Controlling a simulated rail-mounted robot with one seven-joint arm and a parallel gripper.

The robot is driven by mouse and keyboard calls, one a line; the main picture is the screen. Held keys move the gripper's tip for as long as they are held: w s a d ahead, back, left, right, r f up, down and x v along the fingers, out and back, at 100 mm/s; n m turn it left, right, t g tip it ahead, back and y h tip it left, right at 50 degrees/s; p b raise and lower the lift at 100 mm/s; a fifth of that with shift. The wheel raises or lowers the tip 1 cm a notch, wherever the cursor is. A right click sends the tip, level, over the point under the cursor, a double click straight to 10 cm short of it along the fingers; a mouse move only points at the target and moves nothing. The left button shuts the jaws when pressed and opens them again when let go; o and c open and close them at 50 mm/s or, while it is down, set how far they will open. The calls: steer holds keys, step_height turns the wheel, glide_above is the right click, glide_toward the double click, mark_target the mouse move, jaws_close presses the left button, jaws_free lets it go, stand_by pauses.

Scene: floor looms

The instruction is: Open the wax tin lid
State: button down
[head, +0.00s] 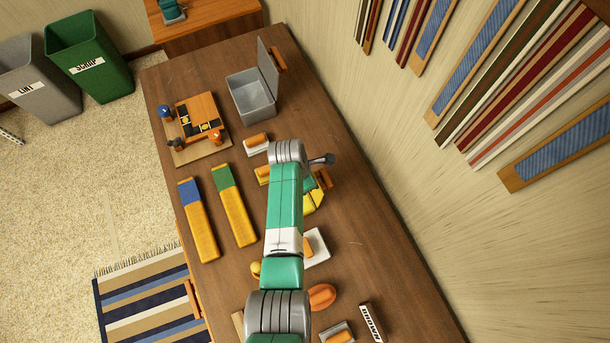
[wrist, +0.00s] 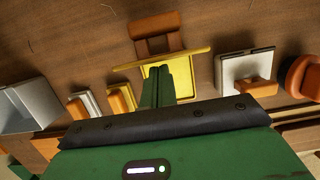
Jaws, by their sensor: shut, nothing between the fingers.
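A yellow tin, which I take to be the wax tin, shows in the wrist view (wrist: 184,75) and partly beside my arm in the head view (head: 314,200). A thin yellow strip (wrist: 195,52) along its far edge looks like its lid seen nearly edge-on, apparently raised. My gripper (wrist: 159,70) has its green fingers together and empty. The tips are over the tin, just in front of the strip; I cannot tell whether they touch. The fingers cover the tin's left part. In the head view my arm hides most of the gripper.
An orange-brown block (wrist: 156,36) stands just behind the tin. Small orange-handled pieces flank it, one on a white plate (wrist: 233,68). A grey metal box (head: 252,97) with an upright lid stands farther up the table. Two yellow bars (head: 199,220) lie left of my arm.

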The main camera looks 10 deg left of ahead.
steer(key=s+a+p+v, duration=0.1)
steer(key=p+v, duration=0.2)
steer(key=v, duration=0.8)
steer(key=shift+s+a, duration=0.2)
steer(key=shift+a, duration=0.2)
steer(key=shift+f, duration=0.15)
steer(key=w+r+m+t+y+p, duration=0.1)
steer(key=w+r+m+t, duration=0.3)
steer(key=r, duration=0.6)
steer(key=w+r+m+t+y, duration=0.1)
steer(key=w+r+m+t, duration=0.15)
steer(key=w+r, duration=0.45)
steer(key=s+d+r+m+t+y+p, duration=0.1)
steer(key=d+r+m+t, duration=0.2)
steer(key=r, duration=0.9)
steer(key=d+r+m+t, duration=0.1)
steer(key=r+m+t, duration=0.35)
steer(key=r, duration=0.85)
steer(key=s+d+r+m+t, duration=0.2)
steer(key=s+r, duration=0.4)
steer(key=r, duration=0.3)
steer(key=s+d+r+m+t+p, duration=0.1)
steer(key=s+d+r+m+t, duration=0.2)
steer(key=s+r+m, duration=0.3)
steer(key=s+d+r+m+t, duration=0.3)
steer(key=s+r, duration=0.4)
steer(key=r, duration=0.5)
steer(key=shift+r+m+t, duration=0.4)
steer(key=shift+t, duration=0.2)
